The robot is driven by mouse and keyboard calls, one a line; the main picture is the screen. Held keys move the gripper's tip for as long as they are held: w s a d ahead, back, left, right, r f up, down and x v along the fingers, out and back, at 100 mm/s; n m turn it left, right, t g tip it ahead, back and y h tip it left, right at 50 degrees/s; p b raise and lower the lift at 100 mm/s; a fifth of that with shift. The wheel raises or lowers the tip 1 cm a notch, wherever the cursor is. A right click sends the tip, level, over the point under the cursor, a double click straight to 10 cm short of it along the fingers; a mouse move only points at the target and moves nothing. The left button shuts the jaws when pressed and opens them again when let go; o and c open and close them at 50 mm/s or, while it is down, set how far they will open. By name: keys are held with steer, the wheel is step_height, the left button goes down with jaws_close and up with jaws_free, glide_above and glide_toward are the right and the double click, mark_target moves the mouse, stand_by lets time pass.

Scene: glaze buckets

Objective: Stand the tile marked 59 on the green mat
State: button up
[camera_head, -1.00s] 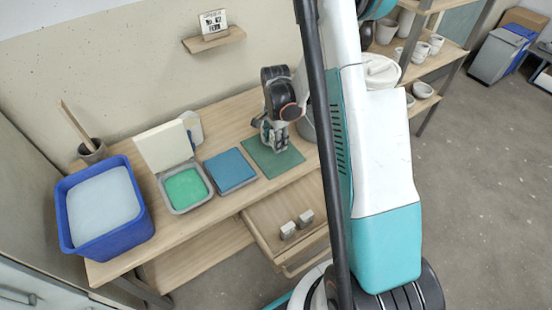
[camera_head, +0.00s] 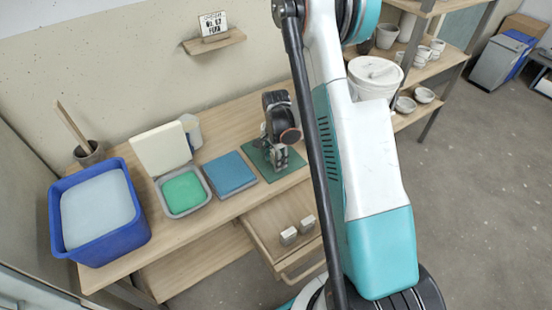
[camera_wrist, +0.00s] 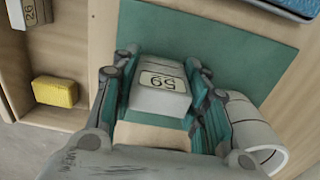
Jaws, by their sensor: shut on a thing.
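The tile marked 59 (camera_wrist: 160,88) is a pale block with a number label, held between the fingers of my gripper (camera_wrist: 161,72) in the wrist view. The label reads upside down there. The green mat (camera_wrist: 235,48) spreads beneath and behind the tile in the wrist view. In the head view my gripper (camera_head: 277,158) is low over the green mat (camera_head: 296,161), near the table's front edge. The tile is hard to make out in the head view. I cannot tell whether its underside touches the mat.
A pulled-out drawer (camera_head: 262,232) below the mat holds two small blocks (camera_head: 288,236). The wrist view shows a tile marked 26 (camera_wrist: 33,12) and a yellow block (camera_wrist: 55,91). A blue pad (camera_head: 229,173) lies left of the mat.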

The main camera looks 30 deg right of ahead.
steer(key=o, duration=1.1)
steer(key=shift+f, duration=0.1)
steer(key=shift+o, duration=0.2)
step_height(320, 180, up, 12)
steer(key=p, duration=0.4)
steer(key=shift+r, duration=0.2)
